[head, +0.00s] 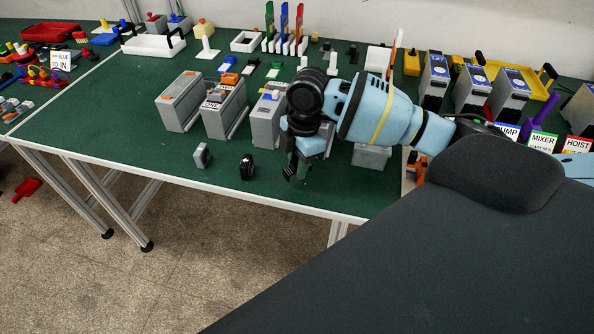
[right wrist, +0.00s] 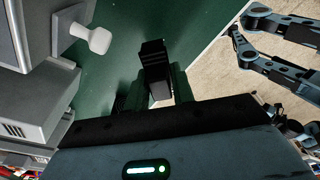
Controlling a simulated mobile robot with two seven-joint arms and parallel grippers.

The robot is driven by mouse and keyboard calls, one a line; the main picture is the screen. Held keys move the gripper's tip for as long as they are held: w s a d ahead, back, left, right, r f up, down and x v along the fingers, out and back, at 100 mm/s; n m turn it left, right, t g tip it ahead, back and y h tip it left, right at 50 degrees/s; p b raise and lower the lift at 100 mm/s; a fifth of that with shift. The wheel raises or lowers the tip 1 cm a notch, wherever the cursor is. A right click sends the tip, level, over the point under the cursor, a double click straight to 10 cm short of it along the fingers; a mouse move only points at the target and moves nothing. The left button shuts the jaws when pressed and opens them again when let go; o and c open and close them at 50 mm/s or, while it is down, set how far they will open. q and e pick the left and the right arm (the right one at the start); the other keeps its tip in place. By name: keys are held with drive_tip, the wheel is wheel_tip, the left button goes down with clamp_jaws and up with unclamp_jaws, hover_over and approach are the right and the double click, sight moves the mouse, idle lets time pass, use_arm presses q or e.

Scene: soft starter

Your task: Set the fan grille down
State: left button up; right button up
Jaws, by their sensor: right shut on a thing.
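The fan grille (right wrist: 153,62) is a small black ribbed block. In the right wrist view it sits between the dark fingers of my right gripper (right wrist: 160,88), which is shut on it. In the head view my right gripper (head: 296,168) points down over the front part of the green table (head: 120,134), and the grille is hard to make out against the dark fingers. In the right wrist view my left gripper (right wrist: 245,30) shows at the upper right, over the floor, its fingers apart and empty.
A small black part (head: 247,167) and a small grey part (head: 202,155) stand on the table left of my right gripper. Grey box units (head: 180,101) stand in a row behind them. The front left of the table is clear up to its white edge.

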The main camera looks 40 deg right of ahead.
sight(297, 182)
drive_tip(key=shift+w+d+f, duration=0.1)
drive_tip(key=shift+w+d, duration=0.05)
drive_tip(key=shift+w, duration=0.2)
drive_tip(key=shift+f, duration=1.65)
drive_tip(key=shift+f, duration=0.1)
drive_tip(key=o, duration=1)
drive_tip(key=shift+c, duration=0.2)
drive_tip(key=r, duration=0.4)
drive_tip(key=d+r, duration=0.1)
drive_tip(key=r, duration=0.7)
drive_tip(key=shift+s+d+p, duration=0.1)
drive_tip(key=shift+d+p, duration=0.1)
drive_tip(key=shift+p, duration=0.2)
